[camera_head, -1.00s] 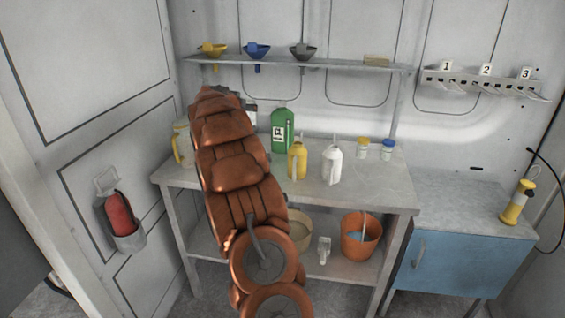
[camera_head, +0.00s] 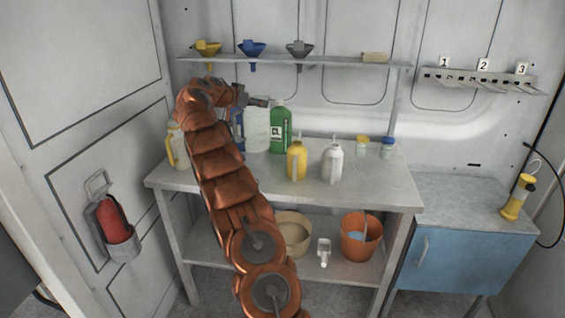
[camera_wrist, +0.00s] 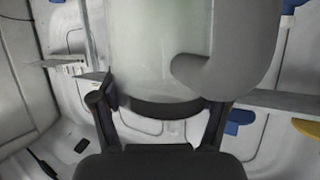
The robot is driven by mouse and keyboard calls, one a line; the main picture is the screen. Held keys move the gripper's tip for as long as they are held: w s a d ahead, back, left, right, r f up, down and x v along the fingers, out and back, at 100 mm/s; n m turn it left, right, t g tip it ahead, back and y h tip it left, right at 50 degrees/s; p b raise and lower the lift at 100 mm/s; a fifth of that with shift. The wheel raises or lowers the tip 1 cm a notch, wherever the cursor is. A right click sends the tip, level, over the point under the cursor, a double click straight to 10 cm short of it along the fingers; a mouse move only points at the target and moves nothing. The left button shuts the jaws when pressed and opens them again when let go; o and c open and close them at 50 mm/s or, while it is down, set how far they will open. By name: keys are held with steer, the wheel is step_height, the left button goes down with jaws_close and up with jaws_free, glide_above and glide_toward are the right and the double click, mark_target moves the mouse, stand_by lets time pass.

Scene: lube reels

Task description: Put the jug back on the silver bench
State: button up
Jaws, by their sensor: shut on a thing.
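The jug (camera_head: 258,130) is pale and translucent, at the back left of the silver bench (camera_head: 375,190), beside a green bottle (camera_head: 281,128). My gripper (camera_head: 258,101) is at its upper part, with my arm reaching in from the front. In the wrist view the jug (camera_wrist: 150,50) fills the upper middle, with a thick grey handle (camera_wrist: 235,65) on its right. My gripper (camera_wrist: 158,108) is shut on the jug there. The head view does not clearly show whether the jug's base touches the bench.
Yellow (camera_head: 297,160) and white (camera_head: 332,163) containers stand mid-bench, with two small jars to their right. A blue container (camera_head: 237,128) and a yellow-handled jug (camera_head: 177,146) are partly behind my arm. A funnel shelf (camera_head: 340,62) hangs above. The bench's right front is clear.

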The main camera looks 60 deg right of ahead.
mark_target(256, 128)
steer(key=shift+f, duration=0.2)
step_height(256, 128, down, 9)
steer(key=shift+r+p, duration=0.15)
steer(key=shift+p, duration=0.85)
steer(key=shift+f+g, duration=0.3)
steer(key=shift+f, duration=0.35)
steer(key=o, duration=1.8)
